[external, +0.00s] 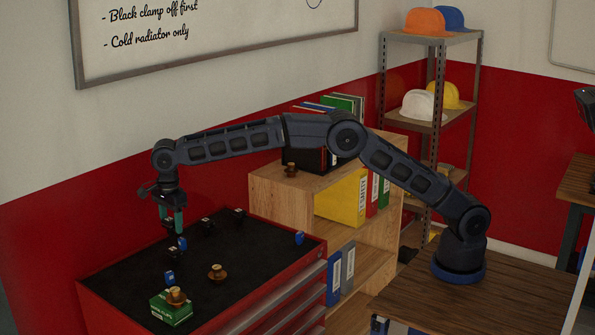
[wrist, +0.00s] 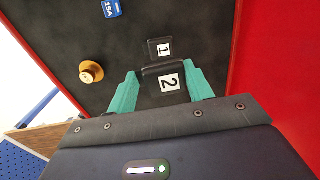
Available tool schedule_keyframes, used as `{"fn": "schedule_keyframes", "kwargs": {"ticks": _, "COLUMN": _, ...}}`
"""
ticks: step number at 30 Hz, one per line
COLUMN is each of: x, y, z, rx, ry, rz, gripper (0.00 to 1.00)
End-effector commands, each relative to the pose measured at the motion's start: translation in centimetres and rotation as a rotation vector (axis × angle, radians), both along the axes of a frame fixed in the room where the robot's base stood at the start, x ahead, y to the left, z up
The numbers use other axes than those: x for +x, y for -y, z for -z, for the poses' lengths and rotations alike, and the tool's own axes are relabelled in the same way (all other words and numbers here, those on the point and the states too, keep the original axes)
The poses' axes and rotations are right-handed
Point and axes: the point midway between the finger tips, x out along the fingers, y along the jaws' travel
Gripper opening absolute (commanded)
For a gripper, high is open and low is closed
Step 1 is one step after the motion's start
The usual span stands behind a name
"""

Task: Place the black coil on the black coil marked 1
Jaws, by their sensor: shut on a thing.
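My gripper (external: 172,230) points down over the black top of the red cabinet. In the wrist view its green fingers (wrist: 163,76) are shut on a black coil marked 2 (wrist: 150,84), one finger on each side. The black coil marked 1 (wrist: 152,48) shows just beyond the held coil in the wrist view. The two look close or slightly overlapping there; I cannot tell whether they touch. In the external view the held coil is small and dark between the fingertips, and which dark block is coil 1 is unclear.
A blue 15A fuse (wrist: 111,9) and a brass cap (wrist: 91,72) lie nearby. On the cabinet top (external: 135,262) stand dark blocks (external: 207,227), more blue fuses (external: 299,238), a brass cap (external: 217,272) and a green box (external: 171,312) with another cap on it.

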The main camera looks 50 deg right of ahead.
Motion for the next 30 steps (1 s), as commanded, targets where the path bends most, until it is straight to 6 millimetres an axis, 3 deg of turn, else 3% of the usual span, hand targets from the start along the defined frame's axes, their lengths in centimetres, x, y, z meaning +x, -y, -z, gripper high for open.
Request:
{"fn": "schedule_keyframes", "kwargs": {"ticks": 5, "x": 0.0, "y": 0.0, "z": 1.0, "rx": -0.001, "ry": -0.001, "rz": 0.0, "gripper": 0.24}}
{"fn": "schedule_keyframes", "kwargs": {"ticks": 12, "x": 0.0, "y": 0.0, "z": 4.1, "rx": 0.0, "ry": 0.0, "rz": 0.0, "gripper": 0.24}}
{"fn": "schedule_keyframes", "kwargs": {"ticks": 25, "x": 0.0, "y": 0.0, "z": 4.7, "rx": 0.0, "ry": 0.0, "rz": 0.0, "gripper": 0.24}}
{"fn": "schedule_keyframes", "kwargs": {"ticks": 26, "x": 0.0, "y": 0.0, "z": 4.7, "rx": 0.0, "ry": 0.0, "rz": 0.0, "gripper": 0.57}}
{"fn": "schedule_keyframes", "kwargs": {"ticks": 28, "x": 0.0, "y": 0.0, "z": 4.7, "rx": 0.0, "ry": 0.0, "rz": 0.0, "gripper": 0.71}}
{"fn": "schedule_keyframes", "kwargs": {"ticks": 30, "x": 0.0, "y": 0.0, "z": 4.7, "rx": 0.0, "ry": 0.0, "rz": 0.0, "gripper": 0.73}}
